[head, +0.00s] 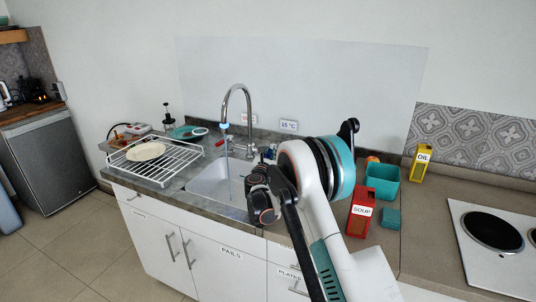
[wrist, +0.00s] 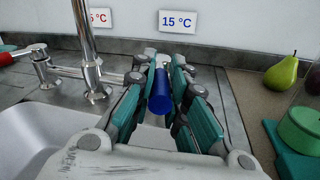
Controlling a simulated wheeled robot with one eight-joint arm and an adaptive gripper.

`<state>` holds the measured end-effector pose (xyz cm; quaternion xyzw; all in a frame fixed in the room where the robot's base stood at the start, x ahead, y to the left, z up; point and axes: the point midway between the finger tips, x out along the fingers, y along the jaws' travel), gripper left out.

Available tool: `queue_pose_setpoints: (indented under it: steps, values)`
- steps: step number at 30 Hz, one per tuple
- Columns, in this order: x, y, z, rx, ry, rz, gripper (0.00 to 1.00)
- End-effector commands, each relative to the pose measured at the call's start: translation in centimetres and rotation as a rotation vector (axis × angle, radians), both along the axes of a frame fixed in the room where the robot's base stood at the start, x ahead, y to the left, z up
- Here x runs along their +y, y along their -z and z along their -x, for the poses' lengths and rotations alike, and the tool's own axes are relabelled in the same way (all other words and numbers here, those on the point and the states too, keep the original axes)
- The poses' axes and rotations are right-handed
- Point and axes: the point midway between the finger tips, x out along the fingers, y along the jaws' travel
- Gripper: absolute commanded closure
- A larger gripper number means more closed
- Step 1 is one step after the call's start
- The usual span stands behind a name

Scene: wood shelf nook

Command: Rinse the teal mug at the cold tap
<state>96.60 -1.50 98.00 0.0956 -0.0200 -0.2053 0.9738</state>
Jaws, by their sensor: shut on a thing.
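In the wrist view my gripper (wrist: 163,72) is shut on the blue tap handle (wrist: 160,96), under the blue-lettered 15 °C sign (wrist: 178,21). The chrome tap (head: 238,88) arches over the white sink (head: 205,186) in the head view. A thin bluish stream of water (head: 227,165) falls from its spout into the sink. The red tap handle (wrist: 8,58) is at the left of the wrist view. I cannot make out a teal mug for sure; part of the sink is hidden behind my arm.
A white dish rack (head: 165,165) with a pale plate stands left of the sink. Right of my arm are a teal tub (head: 382,180), a red SOUP box (head: 361,210), a yellow OIL box (head: 420,163) and a hob (head: 492,232).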

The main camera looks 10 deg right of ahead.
Motion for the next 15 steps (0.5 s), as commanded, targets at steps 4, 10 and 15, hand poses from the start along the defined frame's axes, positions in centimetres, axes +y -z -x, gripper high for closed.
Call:
queue_pose_setpoints:
  steps: [4,10,15]
  values:
    - [-0.05,0.01,0.06,0.000,-0.006,0.000,1.00]
    - [-0.05,0.01,0.06,0.000,-0.005,0.000,0.79]
    - [-0.03,0.01,0.05,0.000,-0.005,0.000,0.65]
